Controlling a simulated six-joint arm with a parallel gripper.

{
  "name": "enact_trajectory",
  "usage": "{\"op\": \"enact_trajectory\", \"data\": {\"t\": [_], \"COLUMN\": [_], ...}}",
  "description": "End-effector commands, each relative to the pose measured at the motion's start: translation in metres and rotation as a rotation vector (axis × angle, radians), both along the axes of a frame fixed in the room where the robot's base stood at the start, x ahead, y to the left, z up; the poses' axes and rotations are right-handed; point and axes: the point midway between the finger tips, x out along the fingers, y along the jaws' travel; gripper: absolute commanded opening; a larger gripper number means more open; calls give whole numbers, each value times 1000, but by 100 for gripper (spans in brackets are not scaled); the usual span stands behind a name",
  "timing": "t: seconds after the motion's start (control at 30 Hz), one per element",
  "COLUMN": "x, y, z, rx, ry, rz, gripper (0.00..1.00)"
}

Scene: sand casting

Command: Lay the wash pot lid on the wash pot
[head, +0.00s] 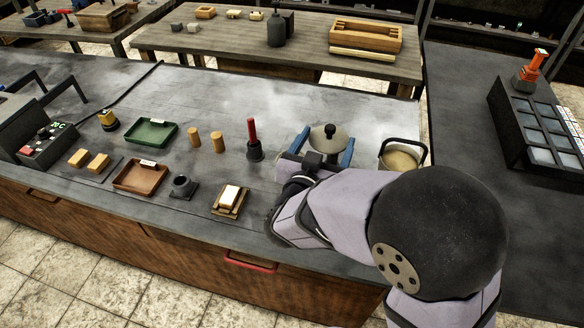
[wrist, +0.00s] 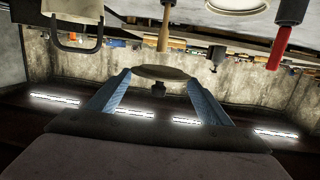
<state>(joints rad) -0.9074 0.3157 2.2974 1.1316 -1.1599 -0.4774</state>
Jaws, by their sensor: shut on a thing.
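The wash pot lid is a pale round disc (head: 341,139) with a black knob, held above the bench. My gripper (head: 328,133) is shut on it, one blue finger at each side of its rim. In the wrist view the lid (wrist: 150,72) also sits between the blue fingers, and its dark knob shows. The wash pot (head: 402,160) stands to the right of the lid, with a dark raised handle and pale tan contents. The lid is apart from the pot. The pot also shows upside down at the top left of the wrist view (wrist: 72,12).
A red-handled tool (head: 252,134) stands left of my gripper. Two wooden cylinders (head: 218,142), a green tray (head: 152,138), a brown tray (head: 140,178) and a small wooden board with a white block (head: 230,198) lie farther left. The bench behind the lid is clear.

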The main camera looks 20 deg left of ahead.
Motion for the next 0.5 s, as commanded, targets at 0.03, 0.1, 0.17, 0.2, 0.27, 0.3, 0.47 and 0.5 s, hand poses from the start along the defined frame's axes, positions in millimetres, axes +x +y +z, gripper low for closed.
{"op": "enact_trajectory", "data": {"t": [0.03, 0.1, 0.17, 0.2, 0.27, 0.3, 0.47, 0.5], "x": [6, 11, 13, 15, 15, 15, 12, 11], "y": [11, 28, 44, 54, 67, 73, 83, 83], "z": [8, 15, 16, 15, 12, 8, -4, -6], "rx": [4, 0, -2, -4, -5, -6, -5, -5], "ry": [-3, -2, 0, 1, 2, 3, 3, 3], "rz": [28, 77, 122, 152, 197, 220, 272, 277], "gripper": [51, 51, 51, 51, 51, 51, 51, 51]}}
